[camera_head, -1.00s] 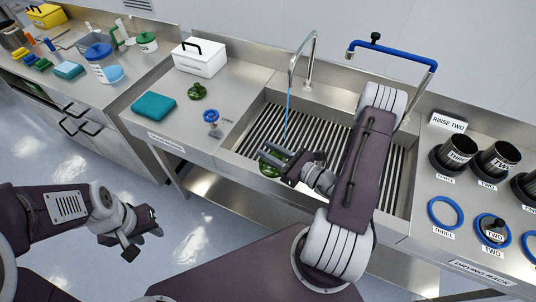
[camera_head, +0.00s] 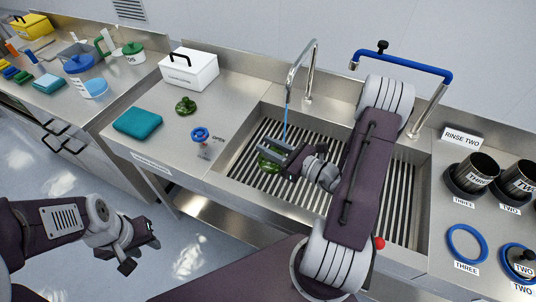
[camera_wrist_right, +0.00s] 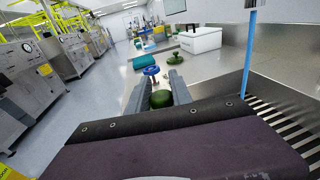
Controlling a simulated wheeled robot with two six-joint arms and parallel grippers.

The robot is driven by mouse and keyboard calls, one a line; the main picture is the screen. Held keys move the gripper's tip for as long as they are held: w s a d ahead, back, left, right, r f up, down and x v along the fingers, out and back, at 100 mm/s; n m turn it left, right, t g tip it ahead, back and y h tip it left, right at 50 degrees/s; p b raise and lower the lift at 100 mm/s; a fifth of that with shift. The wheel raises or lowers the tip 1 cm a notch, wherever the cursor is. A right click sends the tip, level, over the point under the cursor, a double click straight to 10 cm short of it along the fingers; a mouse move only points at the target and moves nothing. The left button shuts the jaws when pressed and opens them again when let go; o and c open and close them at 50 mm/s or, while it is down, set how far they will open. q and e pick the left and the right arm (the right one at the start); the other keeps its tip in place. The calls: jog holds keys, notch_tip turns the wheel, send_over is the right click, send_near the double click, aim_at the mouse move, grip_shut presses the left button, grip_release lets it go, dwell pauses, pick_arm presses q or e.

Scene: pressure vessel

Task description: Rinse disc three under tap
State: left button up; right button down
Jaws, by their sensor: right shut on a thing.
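My right gripper (camera_head: 277,158) is in the sink, shut on a round green disc (camera_head: 268,161). In the right wrist view the green disc (camera_wrist_right: 161,98) sits between the two fingers; its number does not show. The tap (camera_head: 306,72) runs a thin blue stream of water (camera_head: 286,118) close to the gripper. In the right wrist view the stream (camera_wrist_right: 248,50) falls to the right of the fingers, apart from the disc there. My left gripper (camera_head: 140,250) is empty over the floor at lower left; its jaw gap is unclear.
The sink (camera_head: 245,148) has a slatted floor. On the left counter are a teal cloth (camera_head: 138,122), a green knobbed piece (camera_head: 186,105), a blue ring piece (camera_head: 200,134) and a white box (camera_head: 188,70). Right, dark cups (camera_head: 478,172) and a blue ring marked THREE (camera_head: 467,244) stand past a blue-topped pipe (camera_head: 405,62).

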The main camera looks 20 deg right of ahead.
jog(key=w+d+f+b, duration=0.2)
jog(key=w+d+b, duration=0.4)
jog(key=w+d, duration=0.2)
jog(key=shift+w+f, duration=0.2)
jog(key=shift+w, duration=0.45)
jog(key=shift+s, duration=0.1)
dwell(0.4)
jog(key=shift+s+d, duration=0.35)
jog(key=shift+d, duration=0.05)
jog(key=shift+a, duration=0.1)
jog(key=shift+w+a, duration=0.4)
jog(key=shift+d, duration=0.15)
